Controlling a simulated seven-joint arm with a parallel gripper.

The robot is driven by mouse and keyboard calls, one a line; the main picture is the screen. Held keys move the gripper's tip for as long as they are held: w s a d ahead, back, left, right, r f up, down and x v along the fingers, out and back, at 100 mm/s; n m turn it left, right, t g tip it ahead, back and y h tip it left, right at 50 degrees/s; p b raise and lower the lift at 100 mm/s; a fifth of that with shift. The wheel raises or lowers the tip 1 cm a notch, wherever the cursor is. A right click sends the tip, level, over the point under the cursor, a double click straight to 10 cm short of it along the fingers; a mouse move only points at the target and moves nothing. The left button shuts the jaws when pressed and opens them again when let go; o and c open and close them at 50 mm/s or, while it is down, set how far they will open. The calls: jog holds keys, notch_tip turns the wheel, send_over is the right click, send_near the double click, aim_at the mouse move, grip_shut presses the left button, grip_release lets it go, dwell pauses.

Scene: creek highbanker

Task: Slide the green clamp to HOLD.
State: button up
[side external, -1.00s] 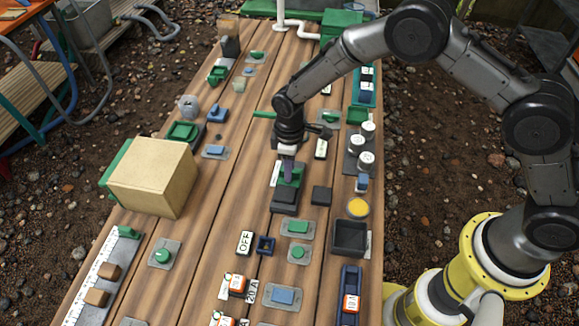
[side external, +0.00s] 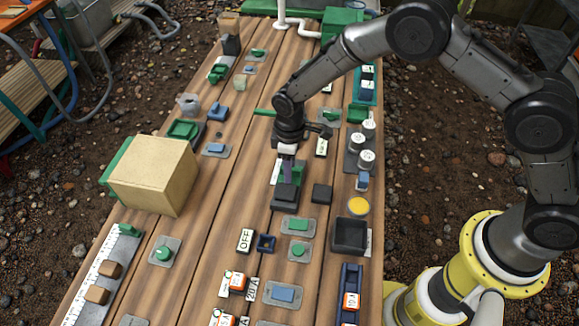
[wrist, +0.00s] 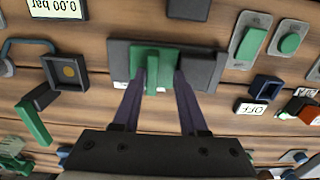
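The green clamp (wrist: 155,65) is a flat green block with a raised upright rib. It sits on a dark grey base (wrist: 205,68) that has a darker block at one end. My gripper (wrist: 160,76) is over the clamp with its two purplish fingers apart, one on each side of the rib. The left finger is close to the rib and a gap shows on the right. In the side view the clamp (side external: 293,172) is partly hidden by my gripper (side external: 287,165). White labels along the base are mostly covered, and I cannot read HOLD on them.
A dark square block (side external: 321,193) stands just right of the base. A small blue holder (side external: 266,243) and an OFF label (side external: 245,240) lie in front. A tan box (side external: 150,175) stands at left.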

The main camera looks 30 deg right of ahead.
notch_tip(320, 180, up, 7)
dwell(0.7)
jog(key=shift+w+d, duration=0.1)
jog(key=w+d+r+m+t, duration=0.1)
jog(key=d+r, duration=0.1)
jog(key=r, duration=0.5)
jog(key=w+d+r+t, duration=0.1)
jog(key=d+r, duration=0.2)
jog(key=r, duration=0.3)
jog(key=s+d+r+m+t, duration=0.1)
jog(key=s+d+r+t, duration=0.1)
jog(key=s+d+r, duration=0.35)
jog(key=s+d+r+m+t, duration=0.1)
jog(key=s+d+r+m, duration=0.15)
jog(key=r, duration=0.55)
jog(key=s+d+r+m+t, duration=0.1)
jog(key=s+d+r, duration=0.1)
jog(key=s, duration=0.5)
jog(key=s+d+r+m, duration=0.1)
jog(key=s+d, duration=0.2)
jog(key=s, duration=0.4)
jog(key=s+f+m, duration=0.2)
jog(key=s+f, duration=0.4)
jog(key=s, duration=0.3)
jog(key=shift+d, duration=0.4)
